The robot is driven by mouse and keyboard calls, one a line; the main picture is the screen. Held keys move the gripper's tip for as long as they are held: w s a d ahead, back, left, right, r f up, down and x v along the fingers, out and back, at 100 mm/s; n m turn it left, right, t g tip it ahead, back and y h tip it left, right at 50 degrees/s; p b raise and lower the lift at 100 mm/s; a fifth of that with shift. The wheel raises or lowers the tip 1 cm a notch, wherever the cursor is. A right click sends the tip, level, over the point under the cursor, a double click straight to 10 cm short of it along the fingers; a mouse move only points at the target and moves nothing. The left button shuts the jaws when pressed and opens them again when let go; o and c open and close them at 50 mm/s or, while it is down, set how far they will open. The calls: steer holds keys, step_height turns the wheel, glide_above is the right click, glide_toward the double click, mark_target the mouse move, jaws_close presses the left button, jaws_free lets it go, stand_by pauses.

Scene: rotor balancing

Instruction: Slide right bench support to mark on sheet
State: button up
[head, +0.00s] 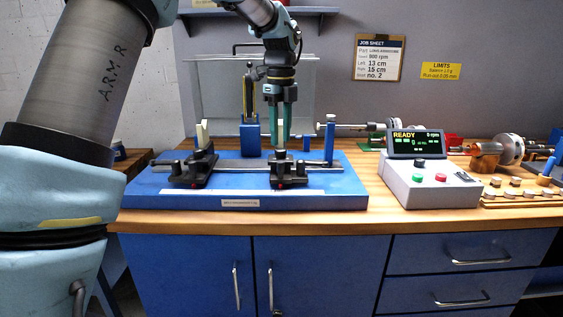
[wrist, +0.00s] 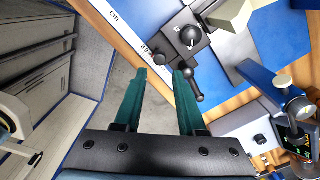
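The right bench support (head: 285,170) is a black block with a pale upright and a red-tipped front, standing on the rail of the blue balancing bench (head: 150,190). In the wrist view its black base (wrist: 186,40), with a knob and a lever, lies beyond the fingertips. My gripper (head: 283,140), with green fingers, points down over this support in the head view. In the wrist view my gripper (wrist: 161,72) is open, with nothing visible between the fingers; the lever end is near the right fingertip. The job sheet (head: 379,58) reads left 13 cm, right 15 cm.
The left support (head: 194,168) stands on the same rail. A white scale (wrist: 125,25) runs along the bench's front edge. A blue post (head: 330,140) stands right of the right support. A control box (head: 430,180) reading READY stands further right.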

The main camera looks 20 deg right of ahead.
mark_target(280, 162)
step_height(280, 162, down, 8)
steer(key=shift+f+p, duration=0.15)
steer(key=shift+p, duration=0.35)
jaws_close()
stand_by(1.2)
